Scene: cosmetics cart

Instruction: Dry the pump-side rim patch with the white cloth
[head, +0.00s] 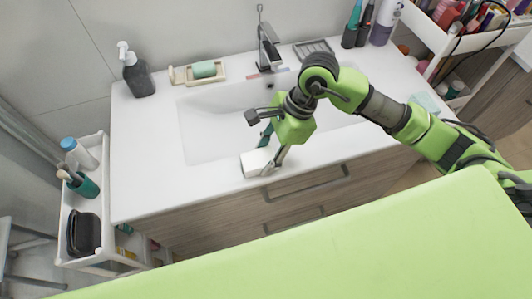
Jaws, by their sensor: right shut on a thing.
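My right gripper (270,143) is over the front rim of the sink, pointing down. It is shut on a white bundle, which looks like the white cloth (256,163), at the front edge of the counter. I cannot tell whether the cloth touches the surface. The dark pump bottle (138,77) with a white head stands at the counter's back left. The white sink (205,125) has a pale reddish patch (253,76) on its back rim left of the faucet base, and a bluish patch (282,69) right of it. My left gripper is not in view.
A soap dish with a green bar (204,69) and a faucet (269,48) stand behind the sink. A grey ribbed tray (313,48) and several bottles (383,22) are at back right. White carts (69,215) stand at both sides. The counter's left part (146,160) is clear.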

